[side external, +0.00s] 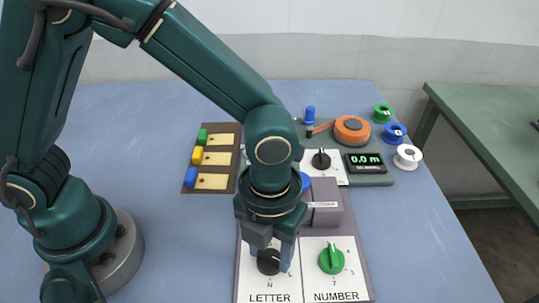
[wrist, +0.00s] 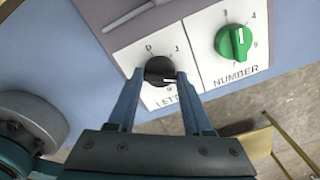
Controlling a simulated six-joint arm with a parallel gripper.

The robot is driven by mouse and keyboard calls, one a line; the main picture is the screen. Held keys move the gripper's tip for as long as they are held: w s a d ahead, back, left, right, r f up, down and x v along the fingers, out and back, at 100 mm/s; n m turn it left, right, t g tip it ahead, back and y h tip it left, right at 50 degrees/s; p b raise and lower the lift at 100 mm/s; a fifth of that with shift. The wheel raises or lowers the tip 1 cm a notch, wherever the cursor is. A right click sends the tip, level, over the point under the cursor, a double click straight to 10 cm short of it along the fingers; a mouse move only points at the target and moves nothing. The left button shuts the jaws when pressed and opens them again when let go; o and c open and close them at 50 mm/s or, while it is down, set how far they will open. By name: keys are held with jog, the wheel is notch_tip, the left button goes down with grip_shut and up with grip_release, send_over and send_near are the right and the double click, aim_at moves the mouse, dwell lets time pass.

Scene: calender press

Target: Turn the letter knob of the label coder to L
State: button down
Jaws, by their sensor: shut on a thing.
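The letter knob (side external: 268,262) is a black round knob on a white plate marked LETTER at the front of the label coder (side external: 241,285). In the wrist view the letter knob (wrist: 159,70) shows a white pointer mark pointing right and slightly down.
A green number knob (side external: 332,260) stands close on the right, on the plate marked NUMBER. Behind are a grey block (side external: 325,205), a counter with a display (side external: 367,162), and coloured spools (side external: 393,132). A board with colour-ended bars (side external: 213,158) lies at left.

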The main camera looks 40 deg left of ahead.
aim_at(270, 255)
jog(key=shift+c, duration=1.6)
grip_release()
jog(key=shift+r, duration=0.15)
jog(key=shift+r, duration=2.45)
